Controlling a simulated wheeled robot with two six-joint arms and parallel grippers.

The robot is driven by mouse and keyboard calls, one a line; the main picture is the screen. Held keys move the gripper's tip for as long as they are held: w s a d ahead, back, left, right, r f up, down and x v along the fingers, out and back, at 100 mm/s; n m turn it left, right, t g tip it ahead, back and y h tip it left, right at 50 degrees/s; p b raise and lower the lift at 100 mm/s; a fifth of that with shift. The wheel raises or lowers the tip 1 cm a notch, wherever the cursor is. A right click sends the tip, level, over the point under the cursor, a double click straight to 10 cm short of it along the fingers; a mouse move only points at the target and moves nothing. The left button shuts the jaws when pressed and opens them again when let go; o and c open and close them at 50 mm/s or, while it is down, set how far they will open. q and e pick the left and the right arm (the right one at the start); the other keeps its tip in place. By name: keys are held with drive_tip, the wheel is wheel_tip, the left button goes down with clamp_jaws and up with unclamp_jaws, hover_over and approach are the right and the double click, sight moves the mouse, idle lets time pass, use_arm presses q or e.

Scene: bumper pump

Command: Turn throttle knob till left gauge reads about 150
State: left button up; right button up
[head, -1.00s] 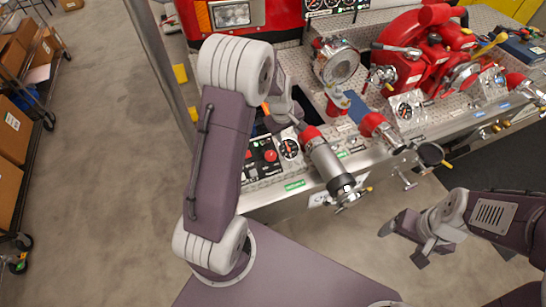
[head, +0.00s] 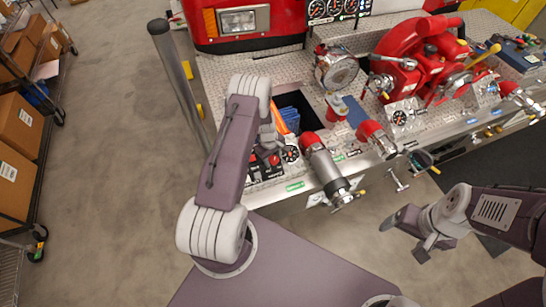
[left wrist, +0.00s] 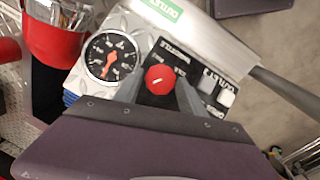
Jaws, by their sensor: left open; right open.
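The red throttle knob (left wrist: 158,80) with a white mark sits on a black panel in the left wrist view. My left gripper (left wrist: 160,93) is open, with one finger on each side of the knob; I cannot tell whether they touch it. A round black gauge (left wrist: 111,56) with a red needle is beside the knob; its number is too small to read. In the head view this gauge (head: 291,154) is right of my left gripper, which my arm partly hides.
Red and silver pipe outlets (head: 325,168) stand right of the gauge, with a second gauge (head: 400,118) further right. A grey post (head: 180,75) rises left of my arm. A shelf with boxes (head: 15,130) stands far left.

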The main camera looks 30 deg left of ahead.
use_arm(q)
drive_tip(key=shift+f, duration=0.3)
drive_tip(key=shift+d, duration=0.1)
drive_tip(key=shift+c, duration=0.7)
drive_tip(key=shift+r, duration=0.1)
clamp_jaws()
drive_tip(key=shift+w+m+b, duration=0.1)
drive_tip(key=shift+m+b, duration=0.2)
drive_tip(key=shift+m, duration=0.2)
drive_tip(key=shift+f+b, duration=0.2)
drive_tip(key=shift+b, duration=0.1)
drive_tip(key=shift+r+m+g+y, duration=0.1)
drive_tip(key=shift+m+g+y, duration=0.2)
drive_tip(key=shift+r, duration=0.1)
drive_tip(key=shift+o, duration=0.7)
unclamp_jaws()
